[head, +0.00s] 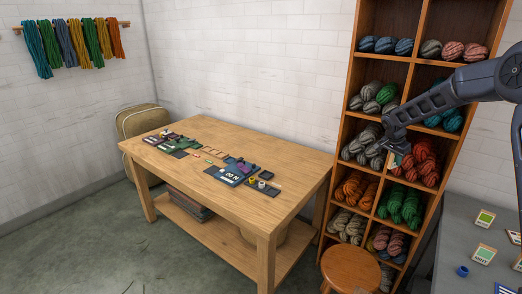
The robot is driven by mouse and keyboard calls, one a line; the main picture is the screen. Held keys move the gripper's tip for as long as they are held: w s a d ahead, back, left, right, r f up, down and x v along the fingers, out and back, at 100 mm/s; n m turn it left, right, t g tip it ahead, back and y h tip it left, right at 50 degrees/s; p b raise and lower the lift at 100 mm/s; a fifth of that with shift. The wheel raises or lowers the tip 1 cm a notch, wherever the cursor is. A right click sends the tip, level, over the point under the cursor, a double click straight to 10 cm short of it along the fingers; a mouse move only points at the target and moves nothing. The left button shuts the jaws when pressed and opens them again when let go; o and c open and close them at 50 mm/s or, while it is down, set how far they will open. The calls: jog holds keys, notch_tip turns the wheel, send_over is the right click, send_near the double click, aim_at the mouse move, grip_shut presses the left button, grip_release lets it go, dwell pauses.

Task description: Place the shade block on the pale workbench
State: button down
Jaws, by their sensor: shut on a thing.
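The pale workbench (293,160) is a light wooden table in the middle of the head view, with a lower shelf. My gripper (394,156) is at the right, in front of the shelf unit in the picture and apart from the workbench. It is shut on a small pale block (398,160), most likely the shade block. The block is small here and partly hidden by the fingers, so its label cannot be read.
Dark boards with small items (232,174) lie along the workbench; its front left and far right top are bare. A tall cubby shelf (345,118) of wool skeins stands right, with a round stool (350,268) before it. A grey table (455,235) holds shade cards (483,254).

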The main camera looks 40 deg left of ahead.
jog(key=s+a+n+y, duration=0.1)
jog(key=s+a+n, duration=0.1)
jog(key=s+a, duration=0.8)
jog(key=s+a+f+n+y, duration=0.1)
jog(key=s+a+n, duration=0.3)
jog(key=a, duration=1.2)
jog(key=s+a+n+y, duration=0.1)
jog(key=s+a, duration=0.7)
jog(key=a, duration=0.5)
jog(key=s+a+f+n, duration=0.1)
jog(key=s+a+n, duration=0.2)
jog(key=s+a, duration=1)
jog(key=shift+y, duration=0.4)
jog(key=f, duration=0.6)
jog(key=s+d+f, duration=0.1)
jog(key=f, duration=0.6)
jog(key=d+f, duration=0.1)
jog(key=f, duration=0.5)
jog(key=shift+s+f, duration=0.35)
jog(key=shift+s, duration=0.05)
jog(key=shift+f, duration=0.15)
jog(key=c, duration=1.4)
grip_release()
jog(key=shift+o, duration=0.2)
jog(key=v, duration=1.2)
jog(key=shift+s, duration=0.2)
